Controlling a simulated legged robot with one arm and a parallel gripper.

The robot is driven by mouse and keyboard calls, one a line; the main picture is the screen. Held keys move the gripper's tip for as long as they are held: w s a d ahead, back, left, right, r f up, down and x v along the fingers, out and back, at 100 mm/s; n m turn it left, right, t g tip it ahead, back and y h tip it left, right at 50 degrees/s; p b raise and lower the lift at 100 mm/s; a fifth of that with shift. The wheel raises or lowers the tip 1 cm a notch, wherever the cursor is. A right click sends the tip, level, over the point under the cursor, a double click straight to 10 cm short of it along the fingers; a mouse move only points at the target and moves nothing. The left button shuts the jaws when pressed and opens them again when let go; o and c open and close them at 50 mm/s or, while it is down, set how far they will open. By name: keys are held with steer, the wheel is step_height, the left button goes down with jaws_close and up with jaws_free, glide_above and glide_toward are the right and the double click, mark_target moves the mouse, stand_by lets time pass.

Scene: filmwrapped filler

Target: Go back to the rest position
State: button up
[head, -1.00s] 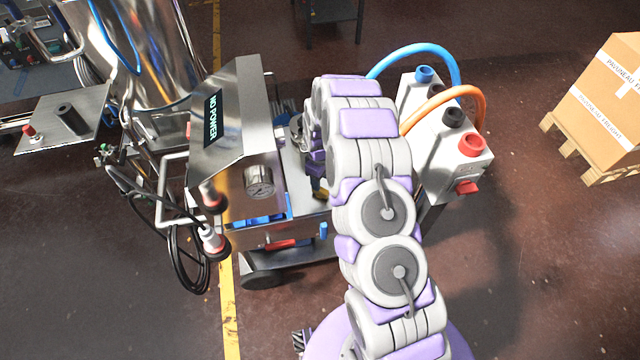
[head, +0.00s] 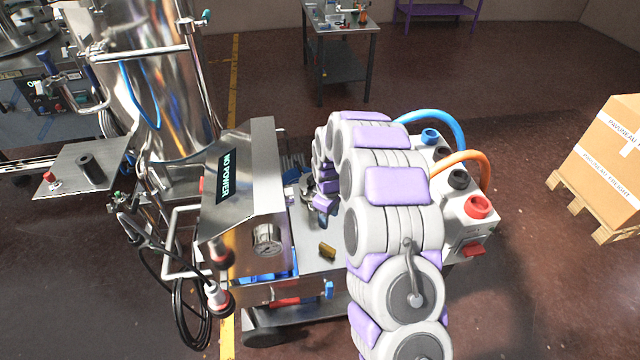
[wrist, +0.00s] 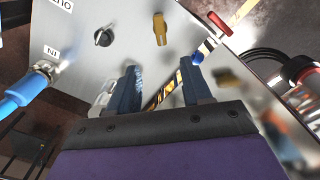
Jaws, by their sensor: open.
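My gripper (wrist: 158,88) is open in the wrist view, its two dark blue fingers apart with nothing held between them. In the head view my gripper (head: 322,212) is small and partly hidden by my arm, above the metal top of the wheeled machine (head: 318,258). In the wrist view a grey panel (wrist: 88,35) lies beyond the fingers, with a black knob (wrist: 104,37) and a brass-coloured handle (wrist: 160,29). A brass piece (head: 327,250) also shows on the machine top in the head view.
A "NO POWER" display box (head: 241,185) with a gauge (head: 267,239) stands left of my arm. A connector box (head: 470,215) with blue and orange hoses stands right. A carton (head: 607,150) on a pallet is far right. Open floor lies between.

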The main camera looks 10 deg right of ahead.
steer(key=s+a+r+m, duration=0.1)
steer(key=s+r+m, duration=0.2)
steer(key=s+r, duration=1.3)
steer(key=s+r+m+g, duration=0.1)
steer(key=s+r+m, duration=0.2)
steer(key=s, duration=1)
steer(key=s+r+m, duration=0.3)
steer(key=s+r, duration=0.2)
steer(key=s, duration=0.8)
steer(key=shift+d+g, duration=0.4)
steer(key=shift+d, duration=0.05)
